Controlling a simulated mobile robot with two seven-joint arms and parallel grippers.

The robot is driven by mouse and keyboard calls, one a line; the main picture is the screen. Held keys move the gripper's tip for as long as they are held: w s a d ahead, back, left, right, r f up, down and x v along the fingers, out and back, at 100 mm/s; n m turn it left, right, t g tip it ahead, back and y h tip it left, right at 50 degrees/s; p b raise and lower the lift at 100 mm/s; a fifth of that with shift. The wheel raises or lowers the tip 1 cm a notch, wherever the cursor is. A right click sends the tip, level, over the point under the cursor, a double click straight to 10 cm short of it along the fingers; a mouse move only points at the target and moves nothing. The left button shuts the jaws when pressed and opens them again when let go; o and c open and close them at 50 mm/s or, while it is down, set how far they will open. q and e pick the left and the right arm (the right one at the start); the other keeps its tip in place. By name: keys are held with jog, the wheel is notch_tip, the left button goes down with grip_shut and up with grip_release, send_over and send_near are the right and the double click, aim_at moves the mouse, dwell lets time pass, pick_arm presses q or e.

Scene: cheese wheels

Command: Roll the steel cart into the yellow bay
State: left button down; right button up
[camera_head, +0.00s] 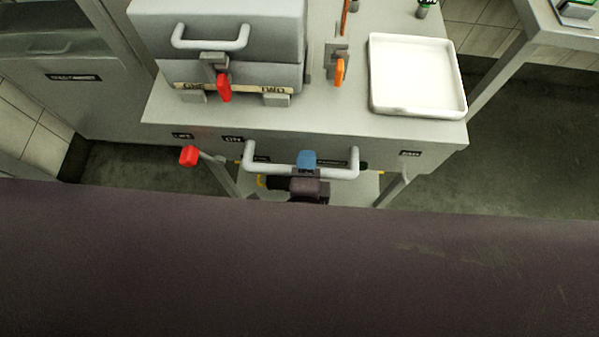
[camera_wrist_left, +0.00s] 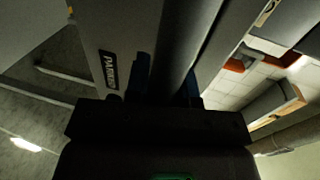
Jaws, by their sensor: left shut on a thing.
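A grey steel unit (camera_head: 400,135) with labels along its front edge fills the upper middle of the head view. I cannot tell whether it is all one cart. A pale U-shaped handle (camera_head: 252,165) sticks out from its front. My left gripper (camera_head: 307,160), with blue fingertips, is shut on the middle of this handle. In the left wrist view, the bar (camera_wrist_left: 177,45) passes between the blue fingers (camera_wrist_left: 167,85). Small yellow bits (camera_head: 262,181) show low by the handle; I cannot make out a yellow bay. My right gripper is out of view.
A grey box press (camera_head: 225,75) with a red lever (camera_head: 224,88) and a white tray (camera_head: 418,75) stand on top. A red-tipped lever (camera_head: 189,155) juts out at front left. Another table (camera_head: 560,35) stands at far right. Dark floor (camera_head: 520,160) lies open at right.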

aim_at(307, 146)
pick_arm(q)
jog(key=shift+r+x, duration=0.15)
jog(key=shift+x, duration=0.6)
jog(key=shift+r+x, duration=0.15)
jog(key=shift+x, duration=0.55)
jog(key=shift+w, duration=0.15)
jog(key=shift+x, duration=0.9)
jog(key=shift+w+r, duration=0.15)
jog(key=shift+w, duration=1.05)
